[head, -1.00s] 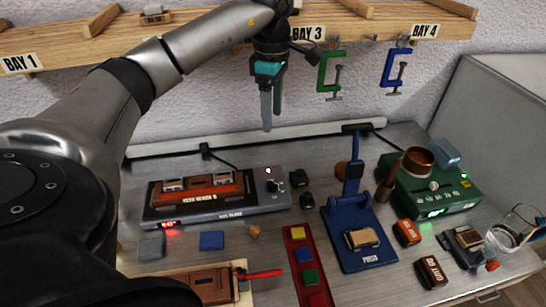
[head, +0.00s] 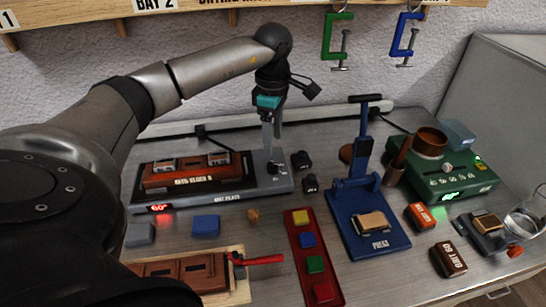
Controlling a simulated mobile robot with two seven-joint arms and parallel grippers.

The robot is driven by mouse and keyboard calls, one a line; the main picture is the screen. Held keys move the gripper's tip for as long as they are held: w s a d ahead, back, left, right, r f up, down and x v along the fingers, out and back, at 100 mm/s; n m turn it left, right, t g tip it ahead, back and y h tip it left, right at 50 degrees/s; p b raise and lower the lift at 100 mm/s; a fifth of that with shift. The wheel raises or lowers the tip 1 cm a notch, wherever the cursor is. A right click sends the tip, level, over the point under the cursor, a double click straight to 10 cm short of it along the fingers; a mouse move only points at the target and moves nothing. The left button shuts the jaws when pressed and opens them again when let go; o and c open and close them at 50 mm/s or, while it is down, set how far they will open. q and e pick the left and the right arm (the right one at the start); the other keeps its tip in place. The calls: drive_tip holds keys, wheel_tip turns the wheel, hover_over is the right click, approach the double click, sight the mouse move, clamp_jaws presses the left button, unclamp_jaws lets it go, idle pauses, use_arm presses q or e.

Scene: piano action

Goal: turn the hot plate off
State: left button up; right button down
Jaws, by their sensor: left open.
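The hot plate (head: 228,195) is a grey slab at the left of the bench. A reddish-brown block (head: 180,177) with metal pieces on top sits on it. A red lit display (head: 160,209) glows at its front left. The dark knob (head: 277,169) is at its right end. My left gripper (head: 272,145) points straight down at the knob, its fingers open. The fingertips are at or just above the knob; whether they touch it I cannot tell. My right gripper does not show.
A blue press (head: 368,232) stands to the right, with two small black pieces (head: 305,172) between it and the hot plate. A green unit (head: 450,185) is further right. A red tray (head: 312,262) of coloured blocks lies in front. Clamps (head: 337,36) hang above.

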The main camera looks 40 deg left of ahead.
sight(273, 164)
use_arm(q)
wheel_tip(273, 164, down, 8)
drive_tip(key=shift+r+b, duration=0.1)
drive_tip(key=shift+b, duration=0.2)
drive_tip(key=shift+c, duration=0.3)
clamp_jaws()
